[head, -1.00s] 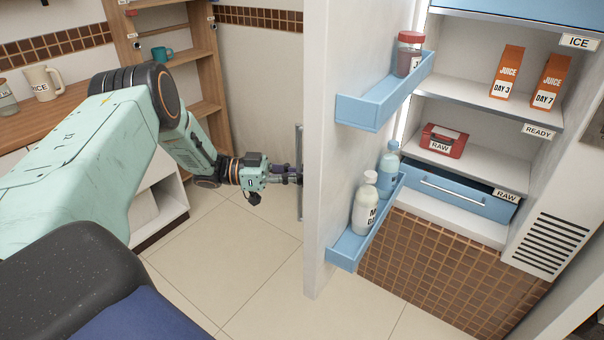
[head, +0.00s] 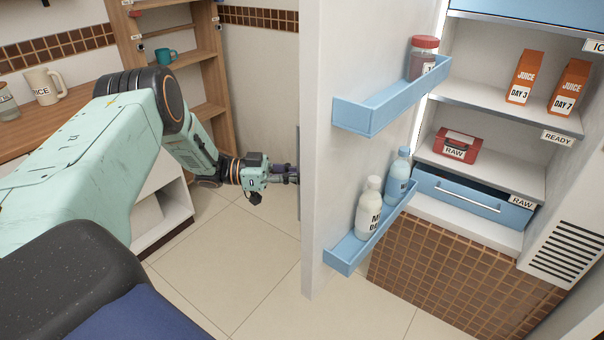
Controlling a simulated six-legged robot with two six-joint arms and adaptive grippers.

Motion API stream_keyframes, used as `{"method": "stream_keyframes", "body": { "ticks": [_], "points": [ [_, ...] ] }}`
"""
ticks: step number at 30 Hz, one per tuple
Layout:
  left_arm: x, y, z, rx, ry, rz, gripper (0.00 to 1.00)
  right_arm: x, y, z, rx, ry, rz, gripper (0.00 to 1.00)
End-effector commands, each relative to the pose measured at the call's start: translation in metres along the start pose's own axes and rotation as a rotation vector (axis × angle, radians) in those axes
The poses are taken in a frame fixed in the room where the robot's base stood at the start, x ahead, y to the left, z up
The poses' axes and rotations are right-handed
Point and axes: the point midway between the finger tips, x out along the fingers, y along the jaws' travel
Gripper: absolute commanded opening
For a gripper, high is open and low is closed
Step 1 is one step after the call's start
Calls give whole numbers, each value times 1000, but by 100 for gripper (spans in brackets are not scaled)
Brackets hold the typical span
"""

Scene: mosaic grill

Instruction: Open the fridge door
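The fridge door (head: 325,215) stands wide open, its edge toward me and its shelved inner side facing right. The fridge interior (head: 480,110) is exposed. A grey vertical handle (head: 298,206) shows in part on the door's outer side, at its left. My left gripper (head: 290,174) is at that handle, its fingertips partly hidden by the door edge, so I cannot tell if it is closed around the handle. My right gripper is not in view.
Blue door racks hold a red-lidded jar (head: 423,58), a white bottle (head: 369,208) and a blue bottle (head: 398,177). Inside are juice cartons (head: 524,77), a red box (head: 456,145) and a blue drawer (head: 475,196). A wooden shelf (head: 200,75) stands behind my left arm. Tiled floor is clear below.

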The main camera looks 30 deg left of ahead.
Motion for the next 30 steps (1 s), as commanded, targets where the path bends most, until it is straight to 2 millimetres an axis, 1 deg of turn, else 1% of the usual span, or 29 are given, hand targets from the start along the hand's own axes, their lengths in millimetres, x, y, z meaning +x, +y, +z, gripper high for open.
{"method": "stream_keyframes", "body": {
  "ticks": [1,19,20,21,28,30],
  "points": [
    [-2,5,5,-13,-5,6,0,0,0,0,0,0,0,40],
    [-2,4,5,-13,-5,4,0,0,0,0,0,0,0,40],
    [-2,4,5,-13,-5,4,9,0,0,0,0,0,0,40],
    [-2,4,6,-13,-5,5,13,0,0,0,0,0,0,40],
    [-2,2,4,-8,-4,3,32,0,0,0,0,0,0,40],
    [-2,1,3,-6,-4,3,34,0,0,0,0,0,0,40]
  ]
}}
